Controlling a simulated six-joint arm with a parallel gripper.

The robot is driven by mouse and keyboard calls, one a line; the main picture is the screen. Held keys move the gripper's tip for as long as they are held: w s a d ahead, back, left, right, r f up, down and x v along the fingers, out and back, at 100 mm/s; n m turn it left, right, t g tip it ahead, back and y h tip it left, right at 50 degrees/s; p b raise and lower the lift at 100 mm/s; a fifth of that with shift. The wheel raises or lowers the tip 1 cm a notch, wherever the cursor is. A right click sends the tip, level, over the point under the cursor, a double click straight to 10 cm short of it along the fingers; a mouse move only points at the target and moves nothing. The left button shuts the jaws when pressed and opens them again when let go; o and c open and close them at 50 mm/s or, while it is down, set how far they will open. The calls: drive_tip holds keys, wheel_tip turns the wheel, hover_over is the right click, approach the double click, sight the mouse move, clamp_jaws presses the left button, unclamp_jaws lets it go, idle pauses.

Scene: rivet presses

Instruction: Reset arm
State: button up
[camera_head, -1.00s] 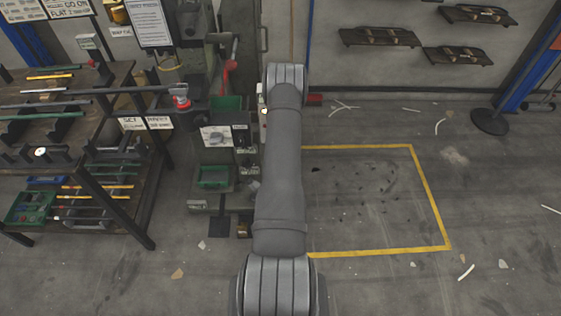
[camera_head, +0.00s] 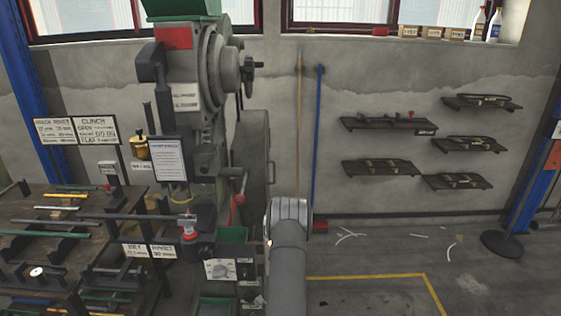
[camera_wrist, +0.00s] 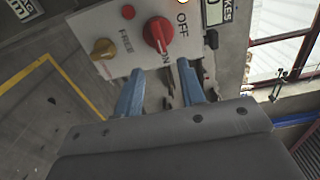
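I cannot tell whether the fingers touch the panel. In the head view my arm rises at the bottom centre, and its gripper is hidden.
A green-grey rivet press (camera_head: 195,105) stands left of my arm. A dark rack (camera_head: 75,255) with rods is at the far left. Wall shelves (camera_head: 390,122) hang on the right. Open floor with a yellow outline (camera_head: 370,277) lies right of my arm.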

drive_tip(key=w, duration=0.8)
drive_tip(key=shift+w, duration=0.3)
drive_tip(key=shift+s, duration=0.1)
drive_tip(key=s, duration=1.8)
drive_tip(key=w+n, duration=0.7)
drive_tip(key=w, duration=1.1)
drive_tip(key=shift+a+r+n, duration=0.15)
drive_tip(key=shift+r+n, duration=0.25)
drive_tip(key=shift+w, duration=0.1)
